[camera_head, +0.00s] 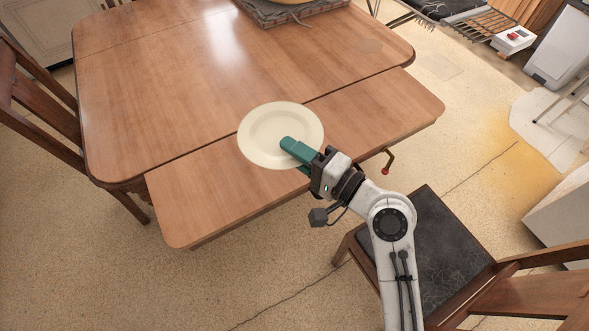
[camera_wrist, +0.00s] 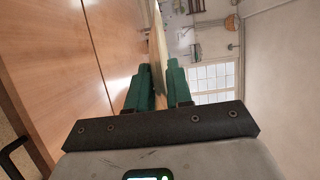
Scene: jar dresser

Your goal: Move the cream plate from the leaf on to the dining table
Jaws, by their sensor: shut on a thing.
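The cream plate (camera_head: 257,122) is round and roughly level. In the head view it lies over the seam between the leaf (camera_head: 205,205) and the main top of the dining table (camera_head: 165,85). My gripper (camera_head: 292,147) is shut on the plate's near right rim with its green fingers. In the wrist view the plate (camera_wrist: 158,45) shows edge-on between the two fingers (camera_wrist: 158,75). It appears to be held a little above the wood; the exact gap is hard to tell.
A dark tray (camera_head: 262,17) with a yellowish bowl (camera_head: 290,1) stands at the table's far edge. The main top between tray and plate is clear. A wooden chair (camera_head: 45,110) stands at the left, and a dark-seated chair (camera_head: 430,240) is close beside my arm.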

